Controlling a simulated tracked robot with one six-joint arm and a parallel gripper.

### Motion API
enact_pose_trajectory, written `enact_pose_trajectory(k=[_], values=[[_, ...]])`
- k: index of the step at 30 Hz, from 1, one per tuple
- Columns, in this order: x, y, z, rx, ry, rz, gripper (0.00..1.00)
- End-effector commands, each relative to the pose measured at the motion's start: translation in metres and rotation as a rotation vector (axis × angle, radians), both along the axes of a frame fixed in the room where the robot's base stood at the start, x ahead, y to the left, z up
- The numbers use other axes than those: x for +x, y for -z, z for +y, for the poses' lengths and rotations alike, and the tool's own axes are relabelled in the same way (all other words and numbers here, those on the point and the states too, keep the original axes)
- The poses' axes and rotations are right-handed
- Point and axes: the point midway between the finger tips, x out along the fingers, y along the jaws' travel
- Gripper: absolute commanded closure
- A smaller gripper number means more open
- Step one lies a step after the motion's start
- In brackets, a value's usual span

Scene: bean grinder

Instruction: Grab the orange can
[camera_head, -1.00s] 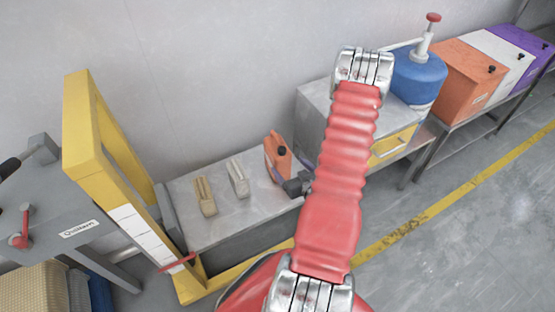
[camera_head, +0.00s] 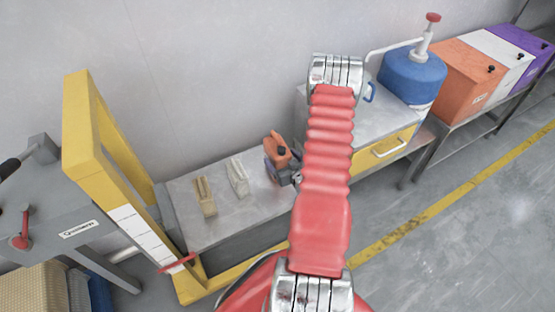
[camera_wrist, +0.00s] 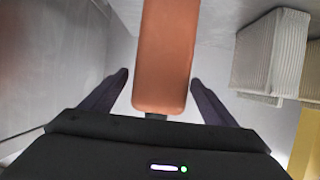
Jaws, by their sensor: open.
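The orange can (camera_head: 276,143) stands on the grey metal bench, with a dark cap on top. My gripper (camera_head: 286,172) is at the can in the head view, its fingers dark and partly hidden behind my red arm. In the wrist view the can's orange body (camera_wrist: 165,55) lies between the two spread dark fingers of my gripper (camera_wrist: 160,85). Gaps show on both sides of the can, so the jaws are open and not closed on it.
A yellow frame (camera_head: 82,125) rises at left. A cabinet with a yellow drawer (camera_head: 385,148) and a blue pump container (camera_head: 412,77) are at right.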

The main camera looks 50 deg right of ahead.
Motion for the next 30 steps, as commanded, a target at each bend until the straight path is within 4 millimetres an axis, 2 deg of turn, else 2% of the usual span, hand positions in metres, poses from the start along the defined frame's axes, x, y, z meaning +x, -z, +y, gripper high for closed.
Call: enact_pose_trajectory(k=[6, 12, 28, 30], values=[[0.025, 0.012, -0.009, -0.001, -0.004, -0.001, 0.20], [0.038, 0.018, -0.015, 0.000, -0.001, 0.000, 0.20], [0.039, 0.018, -0.015, 0.000, -0.001, 0.000, 0.20], [0.039, 0.018, -0.015, 0.000, -0.001, 0.000, 0.24]])
